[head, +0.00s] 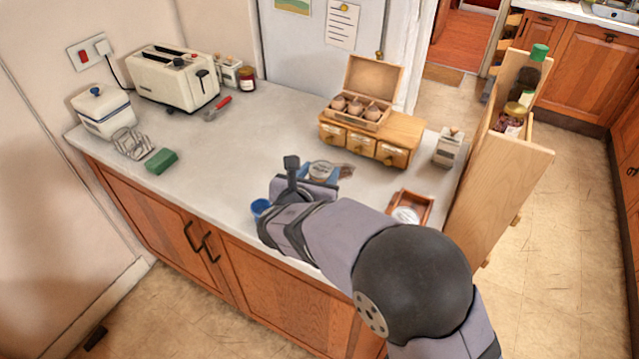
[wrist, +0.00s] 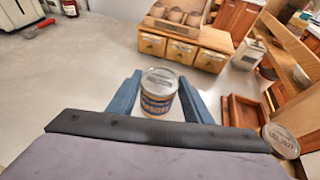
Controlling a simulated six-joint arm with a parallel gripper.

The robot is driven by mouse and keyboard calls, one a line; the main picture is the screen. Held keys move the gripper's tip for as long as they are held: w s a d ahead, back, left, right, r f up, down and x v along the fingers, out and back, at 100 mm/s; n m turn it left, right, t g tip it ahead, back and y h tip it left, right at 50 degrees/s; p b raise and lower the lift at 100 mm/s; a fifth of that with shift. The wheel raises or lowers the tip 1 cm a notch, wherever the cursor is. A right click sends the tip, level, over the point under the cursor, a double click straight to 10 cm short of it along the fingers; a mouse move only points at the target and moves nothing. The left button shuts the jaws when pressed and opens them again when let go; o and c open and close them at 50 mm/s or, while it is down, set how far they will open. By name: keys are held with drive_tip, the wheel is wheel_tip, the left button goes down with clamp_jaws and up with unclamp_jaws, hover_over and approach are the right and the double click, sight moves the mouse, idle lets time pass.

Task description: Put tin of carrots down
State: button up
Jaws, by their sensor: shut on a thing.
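The tin of carrots (wrist: 158,100) has a pale metal lid and a blue and orange label. In the wrist view it stands upright between the two blue fingers of my gripper (wrist: 161,78), which is shut on it. In the head view the tin's lid (head: 321,170) shows just beyond my gripper (head: 325,172), over the front middle of the worktop (head: 260,140). My wrist hides part of it there. I cannot tell whether its base touches the worktop.
Behind is a spice-drawer box (head: 365,143) with an open egg box (head: 365,108) on top. To the right are a wooden tray (head: 425,203), another tin (wrist: 281,141), a grater (head: 449,148) and a wooden rack (head: 500,180). A green block (head: 161,161) lies left. The left-middle worktop is clear.

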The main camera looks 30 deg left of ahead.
drive_tip(key=shift+f+p, duration=0.3)
drive_tip(key=shift+f, duration=1.55)
drive_tip(key=shift+f, duration=0.15)
drive_tip(key=o, duration=1.2)
drive_tip(key=shift+o, duration=0.2)
drive_tip(key=shift+r, duration=0.2)
drive_tip(key=shift+s, duration=0.25)
drive_tip(key=b+v, duration=0.3)
drive_tip(key=v, duration=0.8)
drive_tip(key=shift+s+d, duration=0.15)
drive_tip(key=shift+s, duration=0.15)
